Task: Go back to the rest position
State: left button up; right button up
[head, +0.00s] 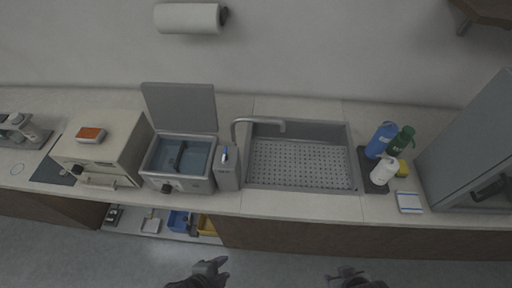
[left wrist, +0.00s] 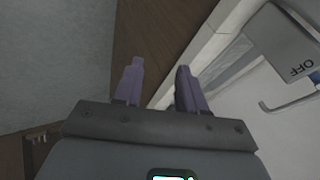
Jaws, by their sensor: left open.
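My left gripper (head: 214,270) is at the bottom of the head view, in front of the counter and over the floor. In the left wrist view its two purple fingers (left wrist: 160,88) stand apart with nothing between them. My right gripper (head: 349,274) shows at the bottom right of centre in the head view, also in front of the counter. It is small and dark, and I cannot make out its fingers.
The counter (head: 295,204) holds a beige box device (head: 128,142), an open-lidded water bath (head: 170,183), a sink (head: 350,150), bottles (head: 381,140) and a grey cabinet (head: 470,140). A low shelf (head: 133,226) with bins lies under it. The floor (head: 280,262) in front is clear.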

pick_arm(q)
jog(key=s+a+r+n+g+y, duration=0.1)
jog(key=a+r+n+y, duration=0.1)
jog(key=a+n, duration=0.5)
jog(key=s+a+r+n+g+y, duration=0.1)
jog(key=s+a+r+n+y, duration=0.1)
jog(key=a+n, duration=0.5)
notch_tip(320, 180, up, 20)
jog(key=d+n+p, duration=0.1)
jog(key=d+p, duration=0.1)
jog(key=p, duration=1.8)
jog(key=shift+n, duration=0.4)
jog(key=shift+w+d, duration=0.1)
